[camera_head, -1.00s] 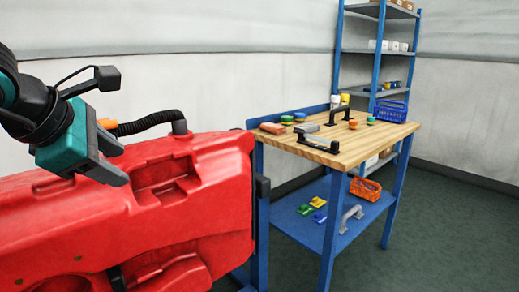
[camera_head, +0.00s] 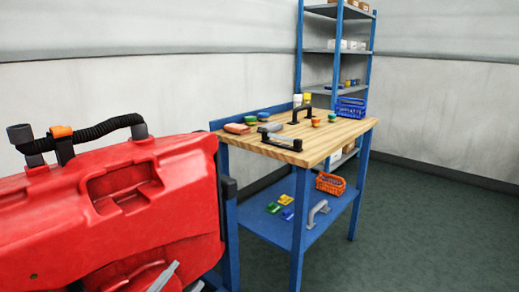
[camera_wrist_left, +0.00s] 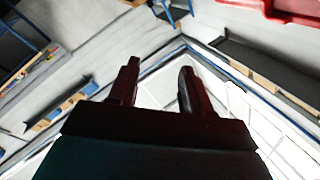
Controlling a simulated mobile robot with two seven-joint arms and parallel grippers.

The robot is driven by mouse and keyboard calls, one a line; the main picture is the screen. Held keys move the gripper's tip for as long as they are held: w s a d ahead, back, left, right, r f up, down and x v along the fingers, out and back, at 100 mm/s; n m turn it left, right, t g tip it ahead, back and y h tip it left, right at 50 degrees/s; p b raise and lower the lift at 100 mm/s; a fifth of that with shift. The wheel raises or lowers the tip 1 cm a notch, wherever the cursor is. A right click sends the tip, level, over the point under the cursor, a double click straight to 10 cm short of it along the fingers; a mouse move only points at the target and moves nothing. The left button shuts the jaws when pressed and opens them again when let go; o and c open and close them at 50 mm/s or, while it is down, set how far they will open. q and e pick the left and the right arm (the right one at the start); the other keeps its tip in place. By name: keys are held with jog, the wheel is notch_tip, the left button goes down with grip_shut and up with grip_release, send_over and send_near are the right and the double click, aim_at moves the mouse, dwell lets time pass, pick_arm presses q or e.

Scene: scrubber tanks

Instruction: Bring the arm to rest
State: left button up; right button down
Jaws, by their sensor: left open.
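My left gripper (camera_head: 182,277) shows only as grey fingertips at the bottom edge of the head view, in front of the red tank (camera_head: 150,225). The rest of that arm is out of the picture there. In the left wrist view the two dark fingers of the gripper (camera_wrist_left: 159,75) stand apart with nothing between them. My right gripper is in neither view.
The red tank with a black corrugated hose (camera_head: 95,132) fills the left side. A wooden-topped workbench (camera_head: 335,135) with blue legs carries several small items. A blue shelf rack (camera_head: 299,55) stands behind it. Green floor (camera_head: 430,230) at right is clear.

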pick_arm(q)
jog(key=s+a+f+n+g+y, duration=0.15)
jog(key=s+f+n+g, duration=0.35)
jog(key=f, duration=0.5)
jog(key=s+d+f+n+g+y, duration=0.1)
jog(key=s+f+n+g+y, duration=0.2)
jog(key=s+f, duration=0.55)
jog(key=a+r+n+p, duration=0.1)
jog(key=a+r+p, duration=0.2)
jog(key=r+p, duration=0.6)
jog(key=y+p, duration=0.1)
jog(key=p, duration=0.5)
jog(key=shift+w+a+r+t, duration=0.2)
jog(key=shift+w+r+t, duration=0.05)
jog(key=shift+r+t, duration=0.05)
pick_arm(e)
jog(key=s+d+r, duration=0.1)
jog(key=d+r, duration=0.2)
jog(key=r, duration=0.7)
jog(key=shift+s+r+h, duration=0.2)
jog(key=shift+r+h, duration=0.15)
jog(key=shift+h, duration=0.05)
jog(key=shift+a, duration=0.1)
pick_arm(q)
jog(key=shift+c, duration=0.3)
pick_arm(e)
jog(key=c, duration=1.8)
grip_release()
